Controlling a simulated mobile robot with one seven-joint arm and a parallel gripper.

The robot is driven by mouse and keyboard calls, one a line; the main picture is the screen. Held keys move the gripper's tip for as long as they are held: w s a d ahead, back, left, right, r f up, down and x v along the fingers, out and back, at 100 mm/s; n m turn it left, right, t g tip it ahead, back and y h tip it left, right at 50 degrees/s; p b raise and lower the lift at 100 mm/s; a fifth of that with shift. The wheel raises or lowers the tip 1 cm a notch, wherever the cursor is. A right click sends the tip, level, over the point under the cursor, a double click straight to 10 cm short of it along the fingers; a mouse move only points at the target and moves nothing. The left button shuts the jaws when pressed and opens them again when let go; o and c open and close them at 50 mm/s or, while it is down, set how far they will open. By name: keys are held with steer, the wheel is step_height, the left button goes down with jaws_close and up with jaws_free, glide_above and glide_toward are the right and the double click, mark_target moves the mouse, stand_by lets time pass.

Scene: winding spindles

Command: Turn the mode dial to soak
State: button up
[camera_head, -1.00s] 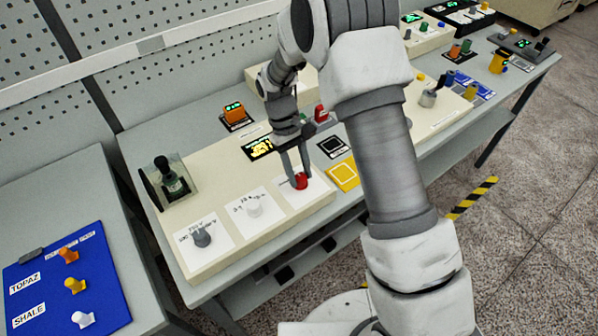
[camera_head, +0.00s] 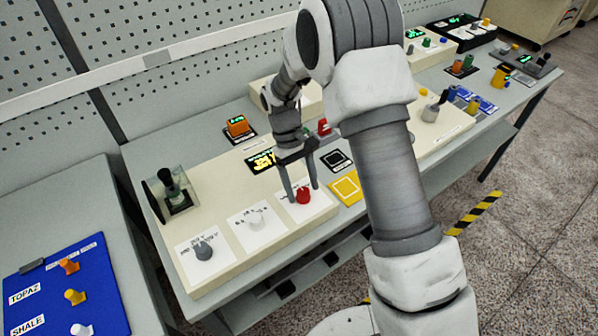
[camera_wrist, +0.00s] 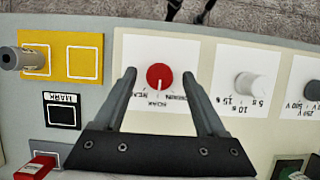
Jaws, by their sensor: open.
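The mode dial is a red knob (camera_wrist: 159,76) on a white label plate (camera_wrist: 182,122), between my fingers in the wrist view. Its pale pointer mark faces down in that picture, towards the printed words, which are upside down; one reads SOAK. I cannot tell exactly which word the mark meets. My gripper (camera_wrist: 160,79) is open, with one finger on each side of the red knob and a gap to both. The knob also shows in the head view (camera_head: 303,196), below my gripper (camera_head: 302,191).
A white knob (camera_wrist: 250,85) and a dark grey knob (camera_head: 203,250) sit on plates in the same row. A yellow pad (camera_head: 345,188) lies beside the red knob. A black switch (camera_head: 172,185) stands at the panel's left. A blue board (camera_head: 45,285) lies on the left table.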

steer(key=v, duration=1.7)
steer(key=shift+d+r, duration=0.1)
steer(key=shift+r, duration=0.1)
